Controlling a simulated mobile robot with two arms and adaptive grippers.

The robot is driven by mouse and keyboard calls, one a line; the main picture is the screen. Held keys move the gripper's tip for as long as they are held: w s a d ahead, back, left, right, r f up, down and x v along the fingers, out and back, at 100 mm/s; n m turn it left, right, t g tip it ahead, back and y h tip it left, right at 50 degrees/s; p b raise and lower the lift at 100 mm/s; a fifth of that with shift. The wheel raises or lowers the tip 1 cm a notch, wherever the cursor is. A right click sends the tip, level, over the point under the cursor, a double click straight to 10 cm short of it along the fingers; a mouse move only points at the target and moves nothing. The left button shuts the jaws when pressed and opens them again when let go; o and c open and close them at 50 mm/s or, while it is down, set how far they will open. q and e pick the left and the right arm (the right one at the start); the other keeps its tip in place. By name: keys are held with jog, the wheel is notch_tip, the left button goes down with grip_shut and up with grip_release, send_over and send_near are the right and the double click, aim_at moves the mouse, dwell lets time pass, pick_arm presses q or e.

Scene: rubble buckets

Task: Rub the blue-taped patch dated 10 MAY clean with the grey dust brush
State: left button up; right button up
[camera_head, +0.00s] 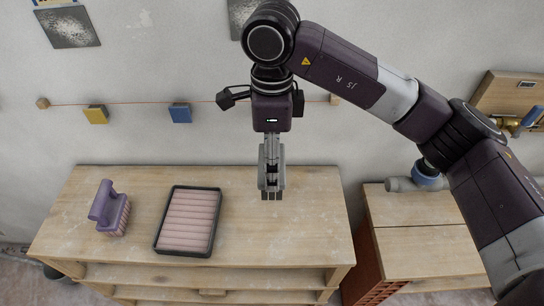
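A brush (106,205) with a purple-grey handle and pale pinkish bristles stands on the left of the wooden bench top. A grey speckled patch (70,28) is on the wall at the upper left, with a bit of blue and yellow at its top edge. A second speckled patch (236,17) is at the top centre, mostly hidden behind my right arm. No date is readable on either. My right gripper (271,192) points down in front of the wall, over the bench's right part. Its fingers look closed together with nothing visible between them. My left gripper is out of view.
A dark-rimmed tray (158,231) with pink ribs lies right of the brush on the bench (275,238). A string on the wall runs past a yellow block (96,115) and a blue block (180,113). A lower wooden bench (425,250) with a grey pipe is at right.

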jog(key=s+r+p, duration=0.1)
jog(key=r, duration=0.1)
jog(key=s+r+p, duration=0.1)
jog(key=s+r, duration=0.1)
jog(key=r, duration=0.1)
jog(key=s+r+p, duration=0.1)
jog(key=r, duration=0.1)
jog(key=shift+s+r, duration=0.55)
jog(key=shift+w+d+f, duration=0.1)
jog(key=shift+d+f, duration=0.05)
jog(key=shift+d, duration=0.1)
jog(key=s+d+f+n, duration=0.2)
jog(key=d+f+n, duration=0.3)
jog(key=d+n, duration=0.4)
jog(key=s+d+f+n, duration=0.2)
jog(key=d+f+n, duration=0.3)
jog(key=d+n, duration=0.4)
jog(key=shift+s+d+f+b, duration=0.25)
jog(key=shift+s+b, duration=0.15)
